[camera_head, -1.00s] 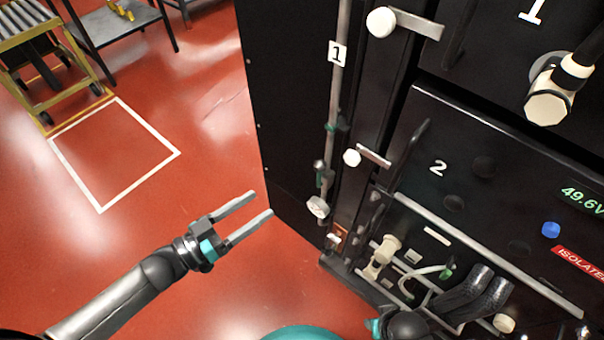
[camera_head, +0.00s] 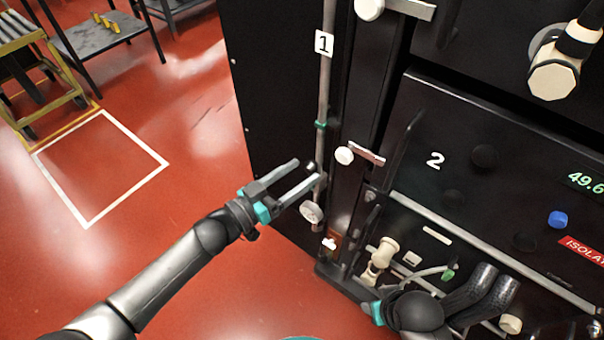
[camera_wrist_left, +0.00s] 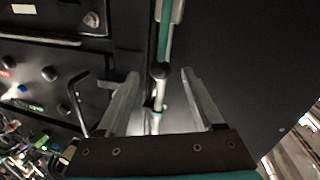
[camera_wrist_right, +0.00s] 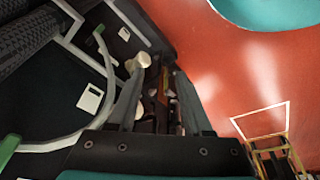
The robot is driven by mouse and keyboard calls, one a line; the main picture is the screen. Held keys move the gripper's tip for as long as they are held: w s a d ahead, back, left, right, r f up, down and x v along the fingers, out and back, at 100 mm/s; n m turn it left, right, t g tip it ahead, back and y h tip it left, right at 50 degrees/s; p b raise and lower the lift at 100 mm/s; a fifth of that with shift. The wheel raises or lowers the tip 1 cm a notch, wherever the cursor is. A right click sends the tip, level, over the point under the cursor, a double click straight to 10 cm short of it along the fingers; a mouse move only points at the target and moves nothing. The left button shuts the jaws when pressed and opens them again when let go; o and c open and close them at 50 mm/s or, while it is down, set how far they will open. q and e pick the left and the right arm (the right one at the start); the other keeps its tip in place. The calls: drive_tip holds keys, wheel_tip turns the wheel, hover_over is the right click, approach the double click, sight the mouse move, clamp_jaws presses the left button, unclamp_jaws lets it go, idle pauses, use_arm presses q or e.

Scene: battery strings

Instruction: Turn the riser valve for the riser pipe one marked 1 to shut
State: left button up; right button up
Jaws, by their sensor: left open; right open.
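The riser pipe (camera_head: 326,75) runs vertically up the dark cabinet's corner and carries a white tag marked 1 (camera_head: 324,43). A small dark valve part (camera_head: 312,166) sits low on it, partly hidden by my left gripper. My left gripper (camera_head: 309,172) is open, its fingertips at this part. In the left wrist view the pipe with a green section (camera_wrist_left: 163,42) and a dark round knob (camera_wrist_left: 158,72) shows between the open fingers (camera_wrist_left: 158,88); I cannot tell if they touch. My right gripper (camera_wrist_right: 157,95) is open, low by the cabinet front.
A pale round disc (camera_head: 311,212) is just below the valve part. A cream knob (camera_head: 344,155) with a bracket is to the right. Hoses (camera_head: 470,292) and a cream connector (camera_head: 380,257) are near my right gripper.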

use_arm(q)
drive_tip(key=shift+w+d, duration=0.45)
clamp_jaws()
idle(0.4)
idle(0.9)
